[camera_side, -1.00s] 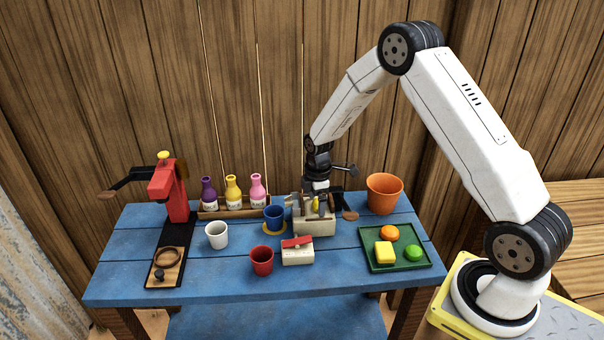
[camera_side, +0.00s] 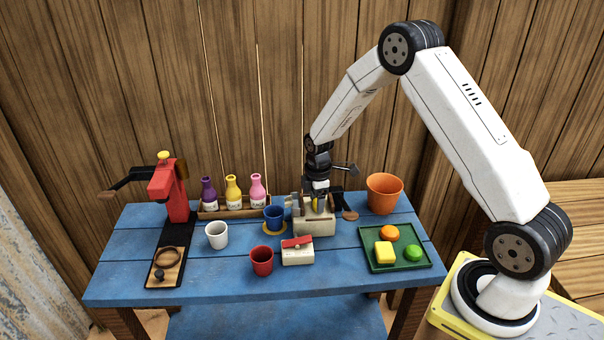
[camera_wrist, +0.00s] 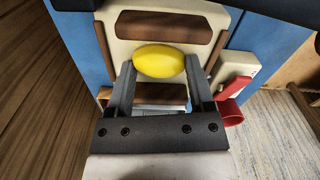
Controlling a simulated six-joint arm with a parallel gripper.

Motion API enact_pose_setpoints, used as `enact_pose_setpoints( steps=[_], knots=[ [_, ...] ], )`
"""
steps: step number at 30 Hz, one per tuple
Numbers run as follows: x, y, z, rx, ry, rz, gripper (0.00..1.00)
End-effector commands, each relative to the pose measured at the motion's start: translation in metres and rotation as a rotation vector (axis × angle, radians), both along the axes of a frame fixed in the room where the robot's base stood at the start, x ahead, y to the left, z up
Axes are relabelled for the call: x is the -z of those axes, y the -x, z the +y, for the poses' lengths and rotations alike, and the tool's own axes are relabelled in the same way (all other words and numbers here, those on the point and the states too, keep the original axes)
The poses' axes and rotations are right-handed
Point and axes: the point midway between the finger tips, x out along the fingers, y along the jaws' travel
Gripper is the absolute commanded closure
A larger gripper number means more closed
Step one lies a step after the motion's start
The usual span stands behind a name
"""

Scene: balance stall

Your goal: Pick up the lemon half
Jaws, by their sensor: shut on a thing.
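The lemon half is a yellow oval (camera_wrist: 159,60) in the wrist view. It sits between the two fingertips of my gripper (camera_wrist: 160,66), which are shut on it. In the side view my gripper (camera_side: 317,206) points down at the cream holder (camera_side: 314,228) on the blue table. There the fingers hide most of the lemon half, and only a little yellow shows. The holder also shows in the wrist view (camera_wrist: 150,23) as a cream box with brown trim around and behind the lemon. I cannot tell whether the lemon still touches the holder.
A blue cup (camera_side: 274,217) stands close left of the holder, and a red-lidded cream box (camera_side: 297,251) is in front. An orange pot (camera_side: 384,193) and a green tray (camera_side: 396,262) with several pieces are to the right.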

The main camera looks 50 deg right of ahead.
Motion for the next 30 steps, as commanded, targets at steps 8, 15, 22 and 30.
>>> enact_pose_setpoints(
  steps=[8,15,22,30],
  knots=[
    [-0.015,-0.001,0.0,0.0,0.001,-0.002,0.87],
    [-0.04,0.008,0.002,0.0,0.0,0.001,0.87],
    [-0.067,0.03,0.006,0.001,0.001,0.001,0.87],
    [-0.096,0.061,0.014,0.001,0.0,0.001,0.87]
  ],
)
